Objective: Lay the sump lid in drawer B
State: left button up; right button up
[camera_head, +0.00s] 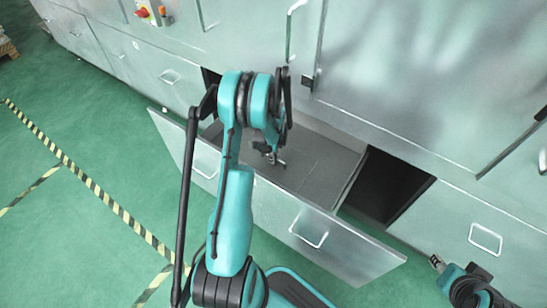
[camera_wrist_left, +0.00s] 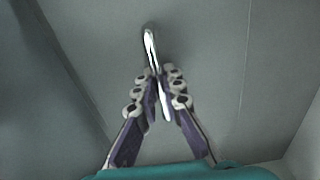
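A thin, shiny metal piece (camera_wrist_left: 151,48), seen nearly edge-on, sits between the fingers of my left gripper (camera_wrist_left: 157,88); I take it to be the sump lid. The fingers have closed in on it from both sides. In the head view my left gripper (camera_head: 271,154) points down over the grey inside of a pulled-out drawer (camera_head: 309,172). No letter shows on this drawer, so I cannot tell that it is drawer B. The wrist view shows the flat grey drawer floor behind the metal piece. My right gripper (camera_head: 437,262) is small at lower right, outside the drawer.
The wide drawer front (camera_head: 345,250) has handles and juts out over the green floor. A dark opening (camera_head: 385,187) lies right of the drawer. Shut cabinet fronts with handles (camera_head: 485,238) surround it. The drawer floor around my left gripper looks bare.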

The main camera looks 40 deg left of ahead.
pick_arm(q)
jog(key=o, duration=0.4)
jog(key=d+r+n+t+p, duration=0.1)
jog(key=d+r+n+p, duration=0.3)
jog(key=r, duration=1.6)
jog(key=shift+s+d+r+n+t+p, duration=0.1)
jog(key=shift+s+d+r+n+t, duration=0.95)
jog(key=shift+s+d+r+n, duration=1.9)
jog(key=shift+s+d+r+n+t+p, duration=0.15)
jog(key=shift+s+d+r+n+t, duration=1.05)
jog(key=shift+d, duration=3.15)
jog(key=shift+s+d+r+n+t+p, duration=0.1)
jog(key=shift+s+d+r+n+t, duration=0.75)
jog(key=shift+s+d+r+n, duration=2.15)
